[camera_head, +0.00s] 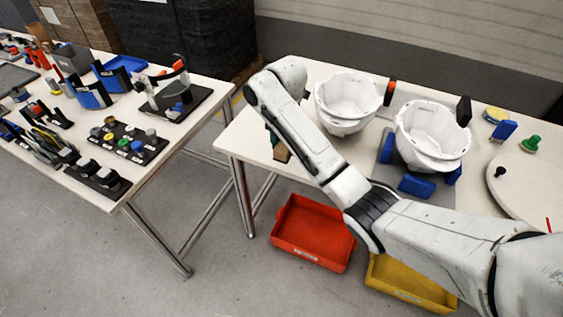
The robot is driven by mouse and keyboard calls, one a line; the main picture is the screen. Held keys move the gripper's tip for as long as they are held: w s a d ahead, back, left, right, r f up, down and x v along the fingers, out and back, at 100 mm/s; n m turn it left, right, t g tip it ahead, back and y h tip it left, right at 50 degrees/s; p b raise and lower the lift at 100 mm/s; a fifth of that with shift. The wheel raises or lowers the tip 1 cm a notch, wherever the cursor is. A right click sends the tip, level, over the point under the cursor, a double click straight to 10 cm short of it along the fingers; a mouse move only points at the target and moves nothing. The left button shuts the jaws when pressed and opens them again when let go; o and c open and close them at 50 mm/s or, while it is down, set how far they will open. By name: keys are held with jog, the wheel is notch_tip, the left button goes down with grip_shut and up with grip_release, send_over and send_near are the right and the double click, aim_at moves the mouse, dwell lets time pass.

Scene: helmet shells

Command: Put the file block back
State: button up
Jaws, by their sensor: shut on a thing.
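A small block with a tan lower face and a dark green upper part (281,153), which looks like the file block, is at the left edge of the right-hand table (240,138). My forearm hides much of it. My gripper is at the far end of my arm, below my wrist (288,76). The fingers are hidden behind my forearm. The gripper is shut on the block. I cannot tell whether the block touches the table.
Two white helmet shells (346,97) (432,130) stand right of my wrist, one on a grey plate with blue blocks. A round white disc (520,185) lies farther right. Red (312,232) and yellow (410,284) bins are below. The left table (150,165) holds several tools; a floor gap separates the tables.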

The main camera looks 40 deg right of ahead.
aim_at(281, 146)
jog(key=w+f, duration=0.1)
jog(key=w+d+f+b, duration=0.1)
jog(key=f, duration=0.1)
jog(key=w+d+f, duration=0.1)
jog(key=f, duration=0.1)
jog(key=shift+w+d+f, duration=0.1)
jog(key=shift+w+d, duration=0.05)
jog(key=shift+w, duration=0.15)
jog(key=shift+f, duration=1.6)
jog(key=shift+f, duration=0.2)
jog(key=o, duration=0.9)
jog(key=shift+o, duration=0.2)
jog(key=shift+r, duration=0.1)
notch_tip(281, 146, up, 12)
jog(key=p, duration=0.1)
jog(key=shift+p, duration=0.3)
